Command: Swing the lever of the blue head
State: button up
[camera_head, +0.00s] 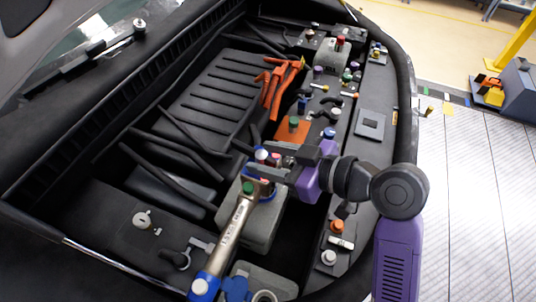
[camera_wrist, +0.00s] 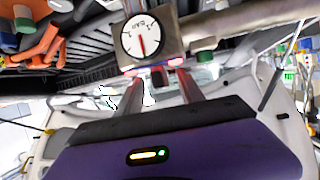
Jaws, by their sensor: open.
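A blue head (camera_head: 267,190) shows partly at the upper end of a metal tube (camera_head: 232,230), on a grey tank in the engine bay. The tube slants down to a blue end (camera_head: 203,285). A round dial gauge (camera_wrist: 141,37) is on a metal block at the top of the wrist view. My gripper (camera_head: 264,165) is at the head, partly covering it; its lever cannot be told apart there. In the wrist view my gripper (camera_wrist: 157,70) is open, its fingertips just below the gauge block. A small dark piece shows between them; I cannot tell whether they touch it.
An orange bracket (camera_head: 275,85) stands behind my gripper, and an orange plate (camera_head: 293,130) lies nearer. Several coloured caps line the right side of the bay. A black ribbed cover (camera_head: 210,90) fills the middle.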

grip_shut()
dwell(1.4)
